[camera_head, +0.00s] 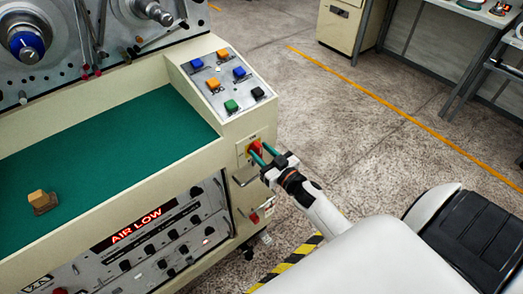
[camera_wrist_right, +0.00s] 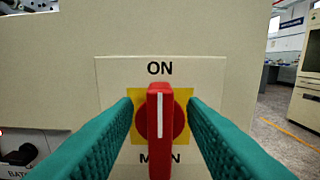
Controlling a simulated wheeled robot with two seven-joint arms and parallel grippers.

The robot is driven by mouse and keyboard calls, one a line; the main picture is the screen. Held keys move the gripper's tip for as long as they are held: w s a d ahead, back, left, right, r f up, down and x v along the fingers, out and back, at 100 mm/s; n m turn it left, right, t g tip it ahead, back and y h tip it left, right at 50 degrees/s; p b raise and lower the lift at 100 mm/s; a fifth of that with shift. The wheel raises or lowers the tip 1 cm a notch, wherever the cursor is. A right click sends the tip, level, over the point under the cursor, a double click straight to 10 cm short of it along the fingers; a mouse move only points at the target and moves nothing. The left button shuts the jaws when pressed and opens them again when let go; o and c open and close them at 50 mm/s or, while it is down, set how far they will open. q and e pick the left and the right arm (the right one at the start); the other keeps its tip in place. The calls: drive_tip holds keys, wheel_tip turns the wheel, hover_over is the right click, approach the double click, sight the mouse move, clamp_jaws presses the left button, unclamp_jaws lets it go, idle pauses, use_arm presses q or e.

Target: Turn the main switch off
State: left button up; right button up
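The main switch (camera_wrist_right: 160,125) is a red rotary handle on a yellow square plate, with "ON" printed above it and a partly hidden "MAIN" label below. Its handle stands upright, with the white mark pointing at "ON". In the head view the switch (camera_head: 255,148) is on the right side panel of the cream machine. My right gripper (camera_head: 262,155) is in front of it. In the right wrist view its green fingers (camera_wrist_right: 160,112) are open, one on each side of the handle, with a visible gap on both sides. My left gripper is not in view.
The cream machine (camera_head: 120,72) has a green recessed shelf (camera_head: 110,150) and a sloped panel of coloured buttons (camera_head: 225,80) above the switch. A metal handle (camera_head: 245,180) sticks out below the switch. Open floor (camera_head: 340,120) lies to the right.

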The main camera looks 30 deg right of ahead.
drive_tip(key=shift+w, duration=0.3)
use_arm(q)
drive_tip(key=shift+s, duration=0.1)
use_arm(e)
clamp_jaws()
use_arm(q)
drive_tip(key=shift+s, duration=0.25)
